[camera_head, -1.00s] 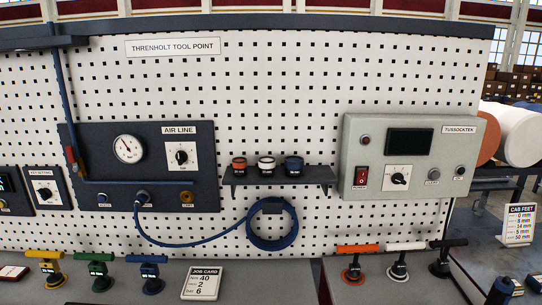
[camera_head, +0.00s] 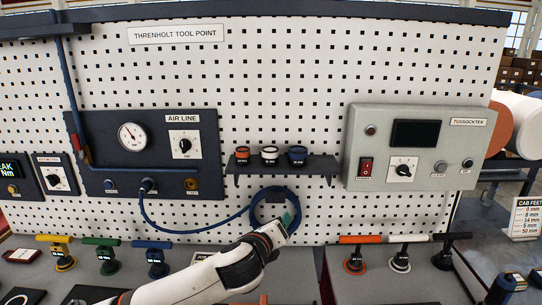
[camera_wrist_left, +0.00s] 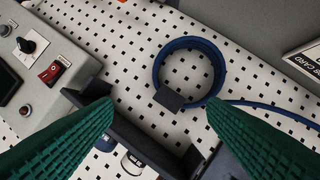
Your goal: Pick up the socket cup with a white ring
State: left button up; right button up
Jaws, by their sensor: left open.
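The socket cup with a white ring (camera_head: 270,155) stands upright on the small dark shelf (camera_head: 285,168) on the pegboard. It is between the orange-ringed cup (camera_head: 242,155) and the blue-ringed cup (camera_head: 297,156). My left gripper (camera_head: 289,221) is open and empty, below the shelf and in front of the coiled blue hose. In the left wrist view, its green fingers flank the shelf's edge (camera_wrist_left: 150,145), and the white-ringed cup (camera_wrist_left: 132,163) shows partly at the bottom, beside the blue-ringed cup (camera_wrist_left: 105,143). My right gripper is not in view.
The coiled blue hose (camera_wrist_left: 157,70) hangs just below the shelf. A grey control box (camera_head: 418,150) is to the right and a dark air-line panel (camera_head: 105,130) to the left. T-handled tools (camera_head: 398,255) stand on the bench. My arm partly covers the job card.

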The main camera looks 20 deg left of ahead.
aim_at(268, 155)
pick_arm(q)
jog(key=w+a+r+m+t+y, duration=0.1)
jog(key=w+a+r+m, duration=0.2)
jog(key=r, duration=0.3)
jog(key=w+a+r+m+t+y, duration=0.1)
jog(key=w+a+r+m+t, duration=0.15)
jog(key=r, duration=0.35)
jog(key=shift+m+g, duration=0.35)
jog(key=shift+m, duration=0.1)
jog(key=w+p, duration=0.2)
jog(key=w, duration=0.3)
jog(key=shift+w+a+f, duration=0.1)
jog(key=shift+w+f, duration=0.05)
jog(key=shift+w, duration=0.45)
jog(key=shift+w+p, duration=0.55)
jog(key=shift+p, duration=0.15)
jog(key=w, duration=0.1)
jog(key=w+p, duration=0.1)
jog(key=w, duration=0.1)
jog(key=shift+w+d+f, duration=0.1)
jog(key=shift+w+d, duration=0.05)
jog(key=shift+d, duration=0.05)
jog(key=shift+w+f, duration=0.15)
jog(key=shift+w, duration=0.25)
jog(key=shift+a, duration=0.1)
jog(key=shift+c, duration=0.8)
jog(key=c, duration=1)
